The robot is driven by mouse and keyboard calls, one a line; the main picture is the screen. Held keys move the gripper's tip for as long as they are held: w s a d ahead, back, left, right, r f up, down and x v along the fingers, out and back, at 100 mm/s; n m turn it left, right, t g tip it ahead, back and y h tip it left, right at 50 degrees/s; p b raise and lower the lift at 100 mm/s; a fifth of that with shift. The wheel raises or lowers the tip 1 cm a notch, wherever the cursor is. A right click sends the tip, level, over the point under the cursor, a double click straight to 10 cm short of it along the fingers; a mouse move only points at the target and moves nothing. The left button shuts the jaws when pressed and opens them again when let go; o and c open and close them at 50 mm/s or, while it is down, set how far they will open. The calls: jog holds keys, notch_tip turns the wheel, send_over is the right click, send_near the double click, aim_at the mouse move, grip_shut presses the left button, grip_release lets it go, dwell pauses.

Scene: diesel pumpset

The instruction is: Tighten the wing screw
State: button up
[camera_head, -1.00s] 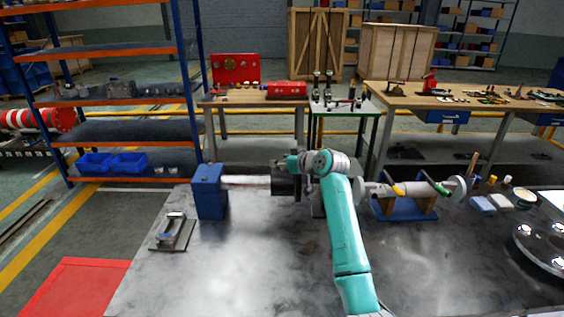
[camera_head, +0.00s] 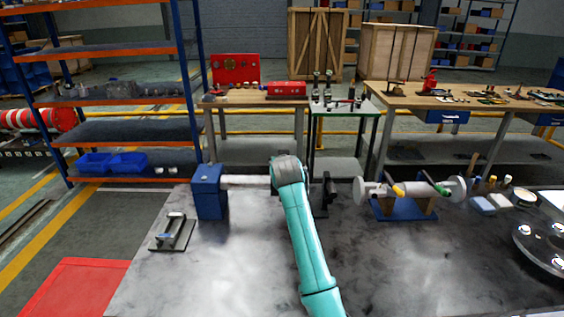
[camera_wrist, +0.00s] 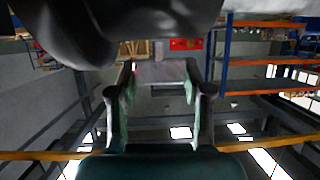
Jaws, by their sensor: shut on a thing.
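In the wrist view my gripper (camera_wrist: 160,76) has its two fingers on either side of a flat grey piece (camera_wrist: 160,71). I take this piece for the wing screw, but its wings and thread cannot be made out. A large dark rounded body (camera_wrist: 75,32) fills the top left of that view, close to the fingers. In the head view my teal arm reaches over the bench to the pumpset, at the right end of the pale shaft (camera_head: 246,181) from the blue block (camera_head: 209,191). My arm hides the gripper and the screw there.
A grey metal bench (camera_head: 230,270) carries the work. A small clamp-like fixture (camera_head: 173,231) lies at left. A dark upright bracket (camera_head: 328,190) stands right of my arm. Further right, a pale flanged shaft (camera_head: 418,190) rests on a blue cradle (camera_head: 405,211). The front bench area is largely clear.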

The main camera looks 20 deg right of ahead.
dwell(0.4)
jog(key=o, duration=1.2)
jog(key=v, duration=1.2)
jog(key=shift+r, duration=0.1)
jog(key=shift+w, duration=0.1)
